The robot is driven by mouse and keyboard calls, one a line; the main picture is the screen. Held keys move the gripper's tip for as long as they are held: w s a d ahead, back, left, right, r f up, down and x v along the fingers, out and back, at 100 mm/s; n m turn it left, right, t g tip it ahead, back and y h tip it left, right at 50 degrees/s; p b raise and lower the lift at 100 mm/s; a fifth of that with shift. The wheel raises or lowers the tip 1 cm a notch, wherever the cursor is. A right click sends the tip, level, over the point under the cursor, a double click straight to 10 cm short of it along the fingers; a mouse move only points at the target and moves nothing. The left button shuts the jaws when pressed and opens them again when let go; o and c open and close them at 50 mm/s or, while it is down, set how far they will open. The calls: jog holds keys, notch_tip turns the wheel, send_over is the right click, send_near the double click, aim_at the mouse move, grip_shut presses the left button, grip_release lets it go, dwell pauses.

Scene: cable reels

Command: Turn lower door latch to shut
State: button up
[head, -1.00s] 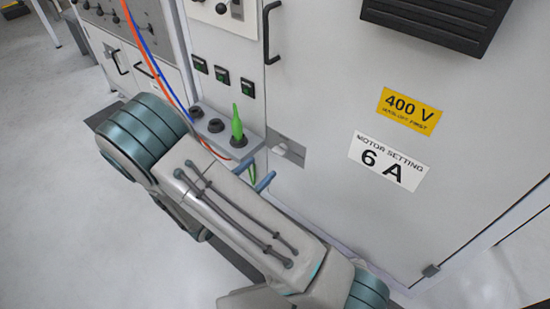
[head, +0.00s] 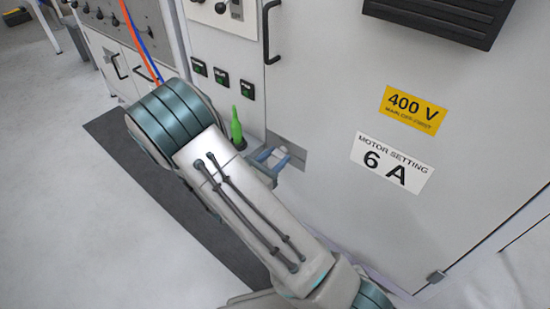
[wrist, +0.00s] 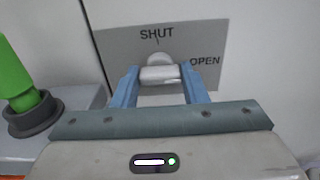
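The lower door latch (wrist: 160,74) is a pale grey knob with a short bar on a grey plate (wrist: 108,44) on the cabinet door. The plate reads SHUT above the latch and OPEN to its right. The bar appears to lie level, but its exact pointing is hard to tell. In the head view, my gripper (head: 268,157) is at the latch (head: 281,151), partly hidden by my arm.
A green bottle-shaped item (wrist: 14,75) stands in a dark round holder on a ledge just left of my gripper. A black door handle (head: 267,32) is above. The door's face to the right, with yellow (head: 412,109) and white (head: 391,163) labels, is flat and clear.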

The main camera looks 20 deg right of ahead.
jog(key=shift+r+p, duration=0.1)
jog(key=shift+p, duration=0.35)
jog(key=n+p, duration=0.1)
jog(key=p, duration=0.1)
jog(key=n+p, duration=0.1)
jog(key=p, duration=0.1)
jog(key=shift+r+n, duration=0.25)
jog(key=shift+n, duration=0.15)
jog(key=n+p, duration=0.5)
jog(key=p, duration=0.2)
jog(key=shift+f, duration=0.1)
jog(key=n+p, duration=0.4)
jog(key=n, duration=0.1)
jog(key=shift+f, duration=0.1)
jog(key=n+p, duration=0.2)
jog(key=n, duration=0.3)
jog(key=shift+f+p, duration=0.15)
jog(key=shift+p, duration=0.2)
jog(key=o, duration=1)
jog(key=shift+c, duration=0.2)
